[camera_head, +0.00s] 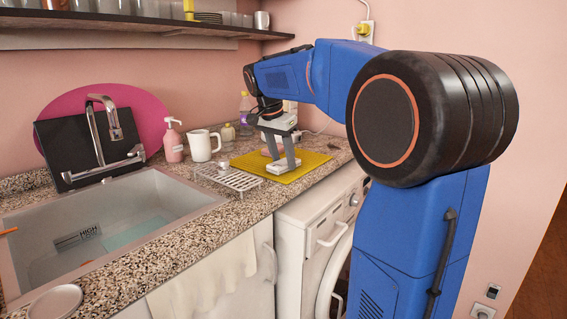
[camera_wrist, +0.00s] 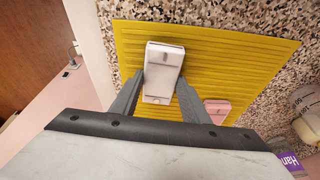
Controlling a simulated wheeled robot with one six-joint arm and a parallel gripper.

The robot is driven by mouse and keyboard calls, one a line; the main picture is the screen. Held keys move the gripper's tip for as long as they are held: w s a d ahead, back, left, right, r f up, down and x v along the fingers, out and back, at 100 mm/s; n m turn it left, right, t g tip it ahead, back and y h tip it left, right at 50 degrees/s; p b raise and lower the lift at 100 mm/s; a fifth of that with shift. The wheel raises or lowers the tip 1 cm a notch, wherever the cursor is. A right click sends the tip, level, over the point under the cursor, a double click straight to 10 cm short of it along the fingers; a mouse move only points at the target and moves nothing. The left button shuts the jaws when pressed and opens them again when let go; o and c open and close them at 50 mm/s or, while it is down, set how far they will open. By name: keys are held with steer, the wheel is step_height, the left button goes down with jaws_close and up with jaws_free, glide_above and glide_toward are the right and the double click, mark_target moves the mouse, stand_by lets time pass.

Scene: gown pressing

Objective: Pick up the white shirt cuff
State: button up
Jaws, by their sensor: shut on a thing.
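The white shirt cuff (camera_wrist: 165,56) is a small pale block in the wrist view, over the yellow ribbed mat (camera_wrist: 235,45). My gripper (camera_wrist: 160,84) is shut on it, with one finger on each side of its near part. The far end of the cuff sticks out past the fingertips. In the head view my gripper (camera_head: 284,158) points down at the mat (camera_head: 305,165), with the white cuff (camera_head: 280,167) at its fingertips. I cannot tell whether the cuff still touches the mat.
A pink block (camera_wrist: 217,107) lies on the mat beside my gripper. A wire rack (camera_head: 228,178), white mug (camera_head: 202,145) and pink soap bottle (camera_head: 173,143) stand left of the mat. The sink (camera_head: 100,225) is further left. A purple-labelled container (camera_wrist: 291,161) is at the wrist view's lower right.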

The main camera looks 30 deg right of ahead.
mark_target(283, 162)
step_height(283, 162, up, 10)
stand_by(0.5)
steer(key=shift+s+f, duration=0.1)
